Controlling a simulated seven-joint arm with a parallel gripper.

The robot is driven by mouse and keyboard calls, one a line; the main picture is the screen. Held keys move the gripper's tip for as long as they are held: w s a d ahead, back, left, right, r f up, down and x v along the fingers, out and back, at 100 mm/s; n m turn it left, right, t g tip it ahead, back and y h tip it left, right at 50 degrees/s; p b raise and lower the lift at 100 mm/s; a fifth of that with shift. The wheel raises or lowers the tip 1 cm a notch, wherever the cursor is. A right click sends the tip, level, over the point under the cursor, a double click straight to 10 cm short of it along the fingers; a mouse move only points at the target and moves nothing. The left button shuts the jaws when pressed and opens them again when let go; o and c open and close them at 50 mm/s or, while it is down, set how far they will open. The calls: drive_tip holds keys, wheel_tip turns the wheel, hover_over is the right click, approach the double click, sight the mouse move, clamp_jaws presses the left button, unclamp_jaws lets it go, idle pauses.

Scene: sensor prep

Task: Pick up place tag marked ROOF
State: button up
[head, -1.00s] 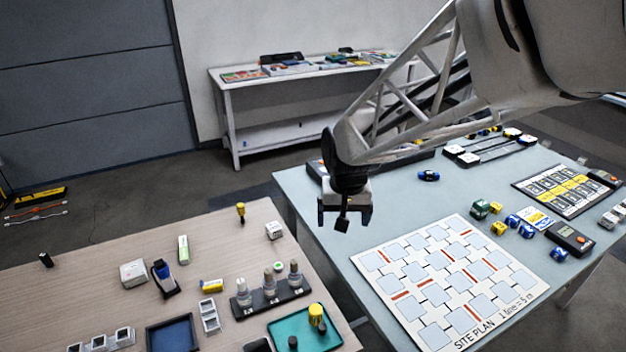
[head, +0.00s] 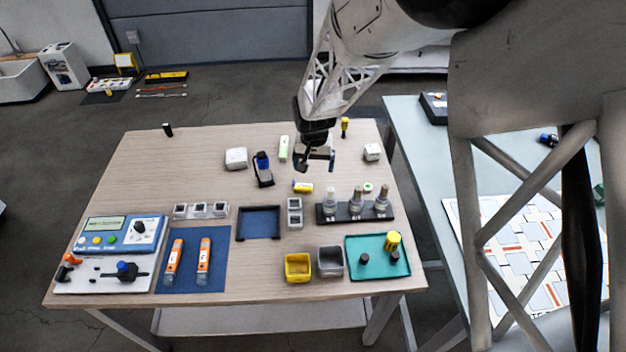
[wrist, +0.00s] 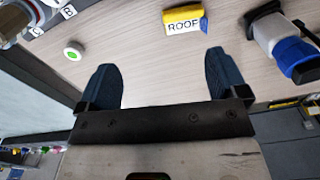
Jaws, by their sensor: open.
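My gripper (head: 317,164) is above the wooden table, slightly behind the tag in that picture. In the wrist view its two dark blue fingers (wrist: 160,65) are apart with bare table between them. The tag is beyond the fingertips, towards the right finger, and is not touched.
A blue-capped holder (head: 262,168) stands left of the tag. A black rack with several bottles (head: 357,212) stands to the right, near a green-topped disc (wrist: 73,50). A blue tray (head: 258,236) and a grey block with square openings (head: 295,220) lie in front.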

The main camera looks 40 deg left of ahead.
sight(303, 187)
drive_tip(key=s+a+f, duration=0.1)
drive_tip(key=a+f, duration=0.1)
drive_tip(key=a, duration=0.1)
drive_tip(key=shift+s+f, duration=0.3)
drive_tip(key=shift+s, duration=0.1)
drive_tip(key=shift+f, duration=0.1)
drive_tip(key=shift+f, duration=1.15)
drive_tip(key=shift+f, duration=0.1)
drive_tip(key=shift+w+f, duration=0.1)
drive_tip(key=shift+f, duration=2.4)
drive_tip(key=c, duration=1)
drive_tip(key=shift+r, duration=0.1)
